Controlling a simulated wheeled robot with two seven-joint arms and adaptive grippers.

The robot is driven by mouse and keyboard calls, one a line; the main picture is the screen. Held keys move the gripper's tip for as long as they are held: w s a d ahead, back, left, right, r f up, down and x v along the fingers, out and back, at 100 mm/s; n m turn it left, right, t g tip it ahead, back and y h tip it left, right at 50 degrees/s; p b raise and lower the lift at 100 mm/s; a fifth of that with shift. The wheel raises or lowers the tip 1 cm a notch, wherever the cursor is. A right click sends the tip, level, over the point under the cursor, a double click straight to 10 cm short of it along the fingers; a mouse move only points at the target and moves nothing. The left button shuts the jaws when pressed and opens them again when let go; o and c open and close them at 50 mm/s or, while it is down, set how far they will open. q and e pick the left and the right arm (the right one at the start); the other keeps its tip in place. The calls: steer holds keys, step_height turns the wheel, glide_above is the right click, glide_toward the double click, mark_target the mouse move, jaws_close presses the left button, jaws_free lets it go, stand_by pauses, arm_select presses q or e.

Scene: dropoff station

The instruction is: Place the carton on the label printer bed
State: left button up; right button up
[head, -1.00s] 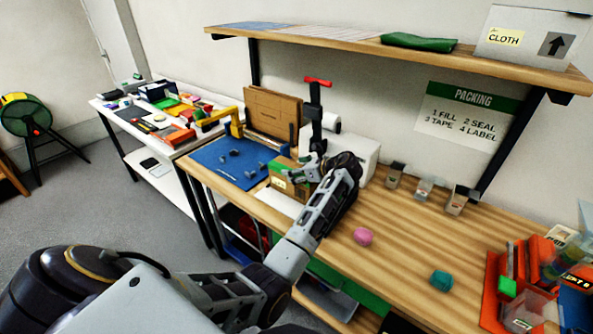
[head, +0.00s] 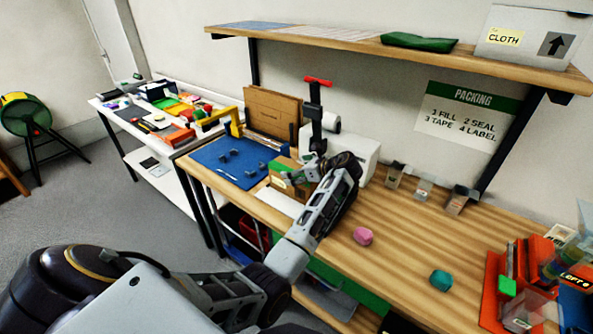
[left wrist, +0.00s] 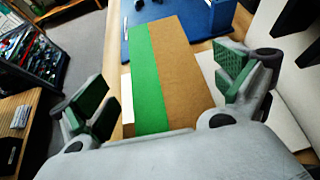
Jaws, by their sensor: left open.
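The carton (head: 282,181) is a brown box with a green stripe. It stands on the wooden bench by the blue mat's right front corner. In the left wrist view the carton (left wrist: 182,75) lies between my spread fingers, with its striped top facing the camera. My left gripper (head: 303,180) is at the carton, open; it also shows in the left wrist view (left wrist: 163,92), with green pads either side. The white label printer (head: 364,153) stands behind my gripper; its bed is largely hidden by my arm. My right gripper is out of view.
A blue mat (head: 225,160) with small parts lies left of the carton. A red-handled black post (head: 316,110) stands behind. A shelf (head: 400,50) overhangs the bench.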

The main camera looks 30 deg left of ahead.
arm_select(q)
steer(key=v, duration=1.2)
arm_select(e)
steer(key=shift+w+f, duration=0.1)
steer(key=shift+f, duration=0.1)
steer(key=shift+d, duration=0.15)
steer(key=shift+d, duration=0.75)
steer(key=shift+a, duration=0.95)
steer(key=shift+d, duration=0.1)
